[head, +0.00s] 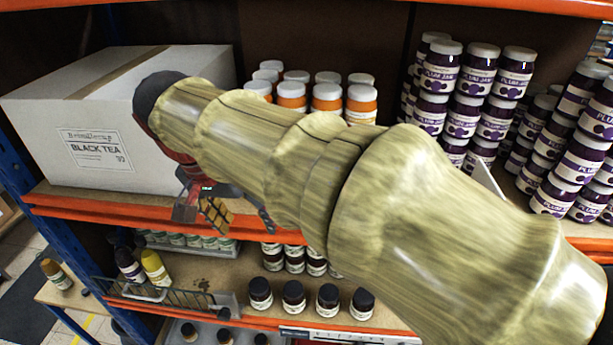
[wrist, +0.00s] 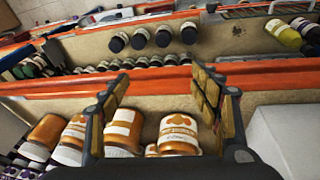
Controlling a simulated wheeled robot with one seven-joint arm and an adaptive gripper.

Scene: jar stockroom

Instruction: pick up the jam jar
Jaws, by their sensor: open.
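Jars labelled plum jam, dark purple with white lids, stand stacked at the right of the upper shelf in the head view (head: 440,75). Orange jars with white lids (head: 291,95) stand left of them, partly hidden by my arm. My gripper (head: 240,214) is open in front of the upper shelf edge, right of the tea box. In the wrist view its fingers (wrist: 160,95) are spread and empty. An orange jar (wrist: 178,134) shows between and beyond them, apart from both pads. Another orange jar (wrist: 123,132) is close to the left finger in the picture.
A large white black tea box (head: 100,150) fills the shelf's left side and shows at the wrist view's right (wrist: 288,140). The orange shelf edge (head: 120,213) runs below. Dark-lidded jars (head: 293,292) and a wire basket (head: 165,295) with bottles stand on the lower shelf.

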